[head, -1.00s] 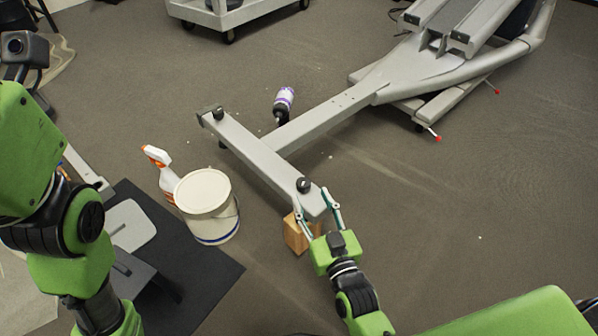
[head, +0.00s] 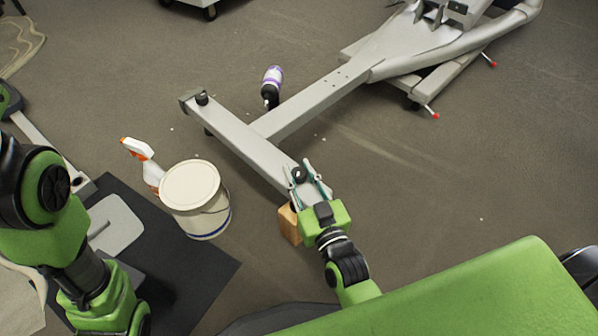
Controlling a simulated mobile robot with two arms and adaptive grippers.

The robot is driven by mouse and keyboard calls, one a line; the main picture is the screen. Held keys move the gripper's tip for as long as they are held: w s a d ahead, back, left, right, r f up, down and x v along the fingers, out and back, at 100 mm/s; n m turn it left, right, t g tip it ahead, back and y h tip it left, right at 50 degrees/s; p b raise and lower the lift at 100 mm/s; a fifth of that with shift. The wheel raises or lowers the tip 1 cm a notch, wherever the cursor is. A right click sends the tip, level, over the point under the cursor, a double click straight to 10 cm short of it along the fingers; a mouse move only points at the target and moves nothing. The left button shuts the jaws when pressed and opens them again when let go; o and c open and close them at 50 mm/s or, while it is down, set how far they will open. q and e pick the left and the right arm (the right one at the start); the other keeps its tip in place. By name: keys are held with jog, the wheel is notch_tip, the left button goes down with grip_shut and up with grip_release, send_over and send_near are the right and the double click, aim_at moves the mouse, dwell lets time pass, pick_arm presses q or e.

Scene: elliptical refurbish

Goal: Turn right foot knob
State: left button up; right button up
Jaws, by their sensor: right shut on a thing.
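The grey elliptical frame (head: 235,137) lies on the floor with a crossbar running from upper left to lower right. A black foot knob (head: 299,174) sits at the crossbar's near right end. Another black knob (head: 202,98) is at its far left end. My right gripper (head: 306,172) is at the near right end, with its fingers on either side of the knob there and shut on it. The fingers partly hide the crossbar's tip. My left arm shows at the left edge, but its gripper is out of view.
A wooden block (head: 289,224) stands under the near end of the crossbar. A white bucket (head: 191,188), a spray bottle (head: 143,160) and a black mat (head: 200,266) are to the left. A dark bottle with a purple label (head: 271,87) lies beyond the crossbar. Floor to the right is clear.

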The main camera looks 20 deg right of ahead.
jog(key=shift+d+n+y+p, duration=0.1)
jog(key=shift+n+y+p, duration=0.3)
jog(key=shift+n+y, duration=0.15)
